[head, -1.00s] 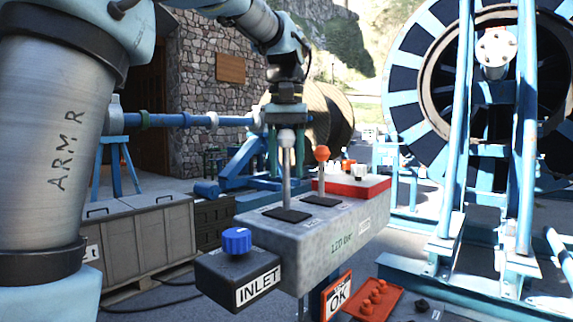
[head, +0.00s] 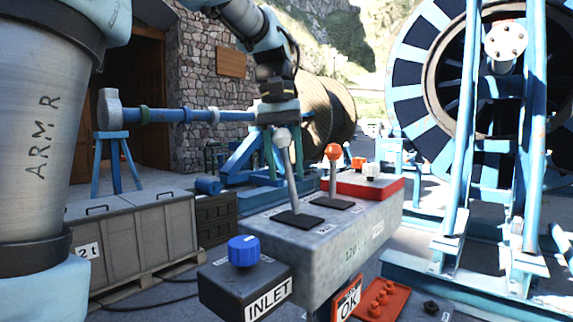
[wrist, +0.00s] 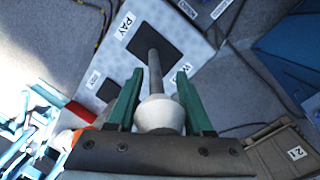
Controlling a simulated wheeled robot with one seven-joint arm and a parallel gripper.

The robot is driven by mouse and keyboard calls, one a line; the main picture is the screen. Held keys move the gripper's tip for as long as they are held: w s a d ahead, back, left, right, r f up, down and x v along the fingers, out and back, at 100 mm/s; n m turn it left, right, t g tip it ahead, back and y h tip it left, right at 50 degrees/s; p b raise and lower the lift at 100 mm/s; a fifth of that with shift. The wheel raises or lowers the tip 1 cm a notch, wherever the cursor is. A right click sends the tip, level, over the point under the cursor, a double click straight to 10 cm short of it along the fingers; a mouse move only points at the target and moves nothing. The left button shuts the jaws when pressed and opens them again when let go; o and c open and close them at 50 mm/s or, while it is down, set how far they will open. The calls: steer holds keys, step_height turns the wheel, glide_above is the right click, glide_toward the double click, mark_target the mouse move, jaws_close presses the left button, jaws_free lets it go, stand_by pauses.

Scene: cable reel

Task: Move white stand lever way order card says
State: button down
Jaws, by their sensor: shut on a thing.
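The white-knobbed lever (head: 291,180) rises from a black plate on the grey control box (head: 330,250) and leans left in the head view. My gripper (head: 281,128) is over its top. In the wrist view the green fingers of my gripper (wrist: 155,98) are on both sides of the white knob (wrist: 160,116), shut on it. The shaft (wrist: 155,68) runs to the black plate, with a "PAY" label (wrist: 126,25) at one end and a partly hidden label at the other. I cannot make out an order card with readable instructions.
An orange-knobbed lever (head: 333,172) stands upright close by on the right. A red box (head: 370,188) is behind it. A blue knob (head: 243,252) sits on the INLET box (head: 245,285) in front. An "OK" sign (head: 347,301) and a red tray (head: 376,300) are lower right.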

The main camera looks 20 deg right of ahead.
steer(key=shift+w+a, duration=0.1)
steer(key=shift+w, duration=0.05)
stand_by(0.8)
steer(key=shift+c, duration=1.6)
jaws_free()
steer(key=r, duration=0.3)
steer(key=w+r, duration=0.1)
steer(key=r, duration=0.6)
steer(key=shift+w+a+r, duration=0.15)
steer(key=shift+a+r, duration=0.05)
steer(key=shift+a, duration=0.1)
steer(key=shift+r, duration=0.1)
steer(key=shift+c, duration=0.3)
